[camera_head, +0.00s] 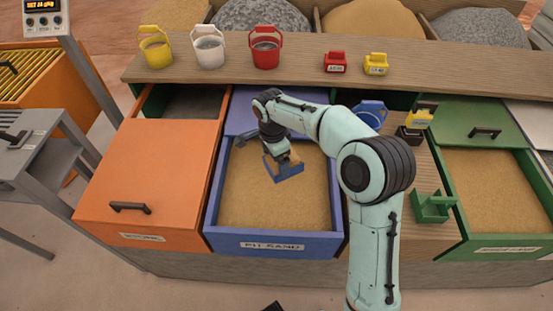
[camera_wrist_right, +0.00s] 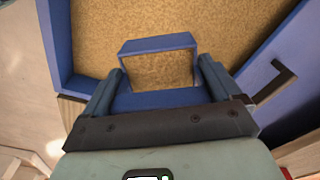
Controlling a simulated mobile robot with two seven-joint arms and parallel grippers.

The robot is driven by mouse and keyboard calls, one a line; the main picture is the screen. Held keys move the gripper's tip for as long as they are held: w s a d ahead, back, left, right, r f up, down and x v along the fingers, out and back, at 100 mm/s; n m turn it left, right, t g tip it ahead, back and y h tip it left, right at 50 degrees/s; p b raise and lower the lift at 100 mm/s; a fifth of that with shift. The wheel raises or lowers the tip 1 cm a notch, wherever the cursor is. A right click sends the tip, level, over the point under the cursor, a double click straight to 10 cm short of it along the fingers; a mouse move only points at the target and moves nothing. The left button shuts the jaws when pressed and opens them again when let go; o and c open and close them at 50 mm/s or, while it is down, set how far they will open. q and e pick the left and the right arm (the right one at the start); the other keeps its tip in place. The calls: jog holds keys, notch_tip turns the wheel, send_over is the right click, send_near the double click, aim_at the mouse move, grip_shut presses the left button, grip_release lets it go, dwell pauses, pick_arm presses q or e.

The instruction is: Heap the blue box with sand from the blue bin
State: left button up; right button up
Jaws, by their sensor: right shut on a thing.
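The blue bin (camera_head: 210,215), labelled as pit sand, is pulled open and holds a broad bed of tan sand (camera_head: 265,205). My right gripper (camera_head: 277,160) reaches down over this sand, shut on a small blue box (camera_head: 290,172). In the right wrist view, the blue box (camera_wrist_right: 158,43) sits between the two fingers of my right gripper (camera_wrist_right: 158,90), with the bin's blue wall (camera_wrist_right: 57,45) to its left. Sand colour shows inside the box's rim. I cannot tell how full it is, or whether it touches the sand bed. My left gripper is not clearly in view.
An orange-lidded bin (camera_head: 150,180) stands left, and an open green bin (camera_head: 460,225) right. A green box (camera_head: 432,208), a yellow box (camera_head: 418,119) and a blue bucket (camera_head: 371,113) stand right of the blue bin. Several buckets and small boxes line the rear shelf (camera_head: 215,68).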

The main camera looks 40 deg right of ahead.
pick_arm(q)
jog(key=shift+w+r+p, duration=0.3)
jog(key=shift+r+p, duration=0.3)
jog(key=shift+r, duration=0.15)
jog(key=shift+w+r+p, duration=0.3)
jog(key=shift+r+p, duration=0.3)
jog(key=shift+r, duration=0.15)
jog(key=shift+w+r+p, duration=0.3)
jog(key=shift+r+p, duration=0.3)
jog(key=shift+r, duration=0.15)
pick_arm(e)
notch_tip(320, 180, up, 6)
jog(key=a, duration=0.1)
jog(key=shift+w, duration=0.1)
